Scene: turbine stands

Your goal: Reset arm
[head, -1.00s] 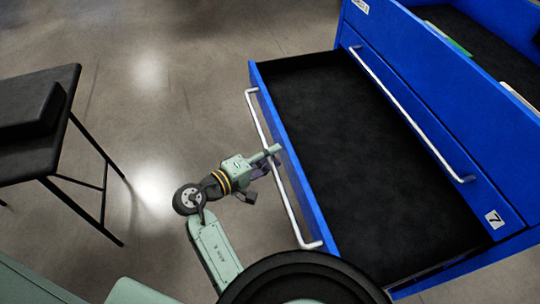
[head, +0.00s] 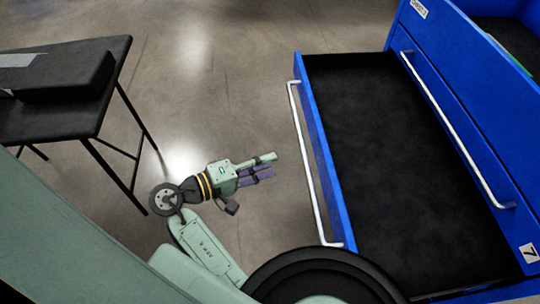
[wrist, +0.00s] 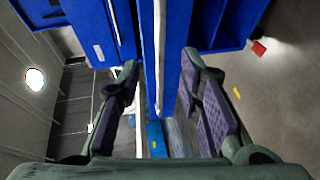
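My gripper (head: 265,170) is in the middle of the head view, left of the open drawer's white handle and apart from it. In the wrist view my gripper (wrist: 160,95) shows two widely spread fingers with purple pads and nothing between them. The blue cabinet (head: 462,75) stands at the right, with its empty black-lined drawer (head: 400,170) pulled out. The drawer's white bar handle (head: 310,165) runs along its front. In the wrist view the handle (wrist: 159,50) appears beyond the fingers, in line with the gap.
A black folding table (head: 70,120) with a flat black case (head: 70,80) on it stands at the left. The concrete floor (head: 235,80) between table and cabinet is clear.

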